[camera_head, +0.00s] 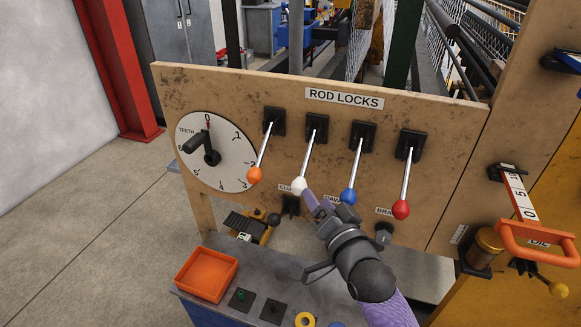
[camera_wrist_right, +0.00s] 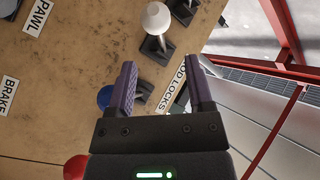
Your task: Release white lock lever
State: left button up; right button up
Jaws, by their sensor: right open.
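The white lock lever has a round white knob (camera_head: 299,187) on a metal rod hanging down from a black bracket on the wooden board. The knob also shows at the top of the right wrist view (camera_wrist_right: 155,18), beyond the fingertips. My right gripper (camera_head: 311,198) is just below and right of this knob in the head view. Its two purple fingers (camera_wrist_right: 162,70) are apart, with nothing held between them. In the wrist view there is a gap between the knob and the fingers; contact is not visible. My left gripper is not in view.
Close by hang the orange (camera_head: 254,175), blue (camera_head: 348,197) and red (camera_head: 401,209) knobs. The blue knob is beside one finger in the wrist view (camera_wrist_right: 105,97). A teeth dial (camera_head: 232,166) is at left. Below stand a grey bench and an orange tray (camera_head: 206,274).

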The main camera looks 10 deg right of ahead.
aim_at(302, 172)
jog(key=w, duration=0.2)
jog(key=w+b, duration=0.1)
jog(key=w, duration=0.2)
jog(key=w+b, duration=0.1)
jog(key=w, duration=0.1)
jog(key=shift+w+a+f, duration=0.2)
jog(key=shift+w+a, duration=0.15)
jog(key=shift+w, duration=0.4)
jog(key=shift+w+a+r, duration=0.1)
jog(key=shift+w, duration=0.1)
jog(key=shift+c, duration=0.3)
grip_shut()
